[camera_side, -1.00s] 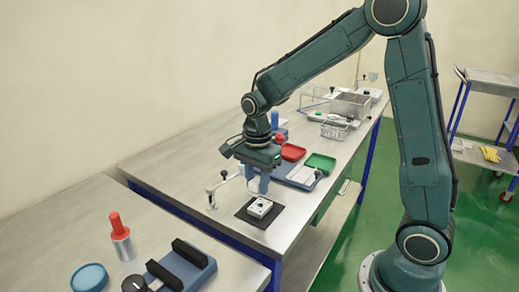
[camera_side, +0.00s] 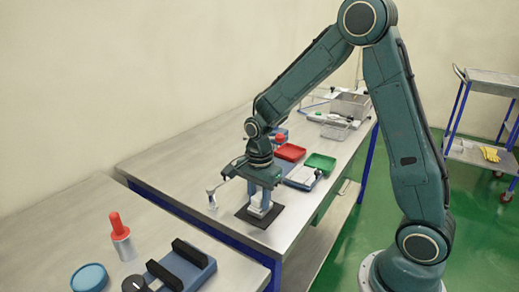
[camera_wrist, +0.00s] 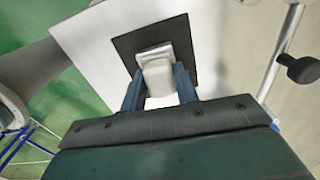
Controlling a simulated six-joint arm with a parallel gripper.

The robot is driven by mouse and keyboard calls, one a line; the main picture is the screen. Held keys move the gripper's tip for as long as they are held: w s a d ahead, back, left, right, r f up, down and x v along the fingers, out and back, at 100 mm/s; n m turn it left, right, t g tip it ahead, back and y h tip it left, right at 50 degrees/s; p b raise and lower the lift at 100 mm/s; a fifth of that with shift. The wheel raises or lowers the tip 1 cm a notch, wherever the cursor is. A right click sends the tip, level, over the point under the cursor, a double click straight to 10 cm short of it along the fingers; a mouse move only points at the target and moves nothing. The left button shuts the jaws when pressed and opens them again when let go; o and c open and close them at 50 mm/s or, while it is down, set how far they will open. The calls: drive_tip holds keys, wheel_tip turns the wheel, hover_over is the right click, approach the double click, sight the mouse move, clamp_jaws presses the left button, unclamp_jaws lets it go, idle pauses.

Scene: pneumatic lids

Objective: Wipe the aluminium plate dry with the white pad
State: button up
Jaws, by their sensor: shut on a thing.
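My gripper (camera_side: 262,206) is low over a dark square mat (camera_side: 243,217) near the bench's front edge. In the wrist view its two blue fingers (camera_wrist: 159,90) are shut on a pale whitish block, which looks like the white pad (camera_wrist: 158,76). A silver-grey flat piece (camera_wrist: 151,51), probably the aluminium plate, shows at the pad's far edge on the mat (camera_wrist: 126,43). Most of it is hidden under the pad and fingers. I cannot tell whether pad and plate touch. In the side view, a small pale part (camera_side: 256,212) shows under the fingers.
A toggle clamp (camera_side: 212,195) stands just left of the mat. A red-handled cylinder (camera_side: 120,237) and a blue round lid (camera_side: 89,277) are on the front bench.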

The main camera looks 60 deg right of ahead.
drive_tip(key=shift+d, duration=0.85)
drive_tip(key=shift+a, duration=1.4)
drive_tip(key=shift+d, duration=1.5)
drive_tip(key=shift+a+r, duration=0.1)
drive_tip(key=shift+a, duration=1.4)
drive_tip(key=shift+r, duration=4)
